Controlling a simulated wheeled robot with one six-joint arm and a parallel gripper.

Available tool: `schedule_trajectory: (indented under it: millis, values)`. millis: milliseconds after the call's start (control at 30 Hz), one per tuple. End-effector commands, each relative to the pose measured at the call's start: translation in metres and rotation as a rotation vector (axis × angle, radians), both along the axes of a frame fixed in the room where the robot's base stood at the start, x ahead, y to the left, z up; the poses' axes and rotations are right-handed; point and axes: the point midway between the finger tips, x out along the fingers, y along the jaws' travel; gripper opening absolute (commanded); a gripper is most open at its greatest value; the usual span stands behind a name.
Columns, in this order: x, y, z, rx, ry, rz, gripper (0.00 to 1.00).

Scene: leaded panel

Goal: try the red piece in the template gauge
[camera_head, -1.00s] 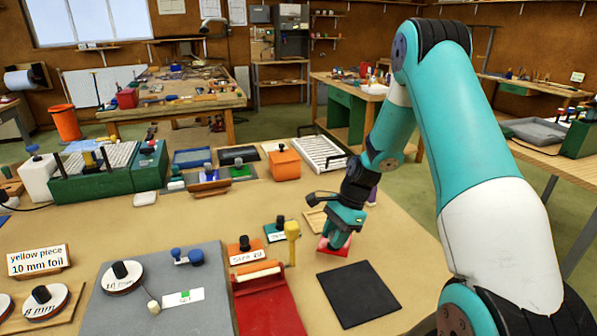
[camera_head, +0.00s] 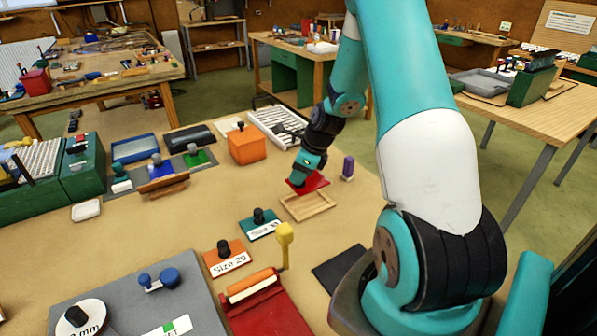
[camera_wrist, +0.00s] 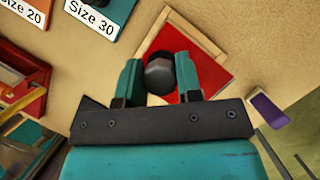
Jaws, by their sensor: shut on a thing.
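The red piece (camera_head: 311,184) is a flat plate with a dark grey knob (camera_wrist: 160,76), as the wrist view shows. My gripper (camera_head: 308,172) is shut on that knob, with a finger on each side in the wrist view (camera_wrist: 158,80). The template gauge looks to be the shallow wooden frame (camera_head: 318,212). The red piece is held at the frame's far side in the head view, seemingly above it. In the wrist view the red plate (camera_wrist: 215,75) covers much of the frame (camera_wrist: 160,22). The exact gap between them cannot be told.
A purple block (camera_head: 348,167) stands just right of the piece. Size 30 (camera_head: 259,224) and Size 20 (camera_head: 226,257) blocks, a red tool with a roller (camera_head: 262,305) and a black mat (camera_head: 338,268) lie nearer. An orange box (camera_head: 247,145) and white rack (camera_head: 277,127) stand behind.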

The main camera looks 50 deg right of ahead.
Motion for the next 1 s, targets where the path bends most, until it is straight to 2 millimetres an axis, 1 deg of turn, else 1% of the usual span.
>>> schedule_trajectory:
  millis: [100,600,700,833,1000]
  values:
    - [0.001,0.001,0.002,0.002,-0.003,0.0,0.12]
    - [0.001,0.0,-0.046,0.002,-0.004,-0.001,0.12]
    - [0.001,0.0,-0.053,0.001,-0.004,0.0,0.12]
    - [0.001,0.0,-0.058,0.001,-0.004,0.0,0.12]
    - [0.001,0.0,-0.058,0.001,-0.004,0.0,0.12]
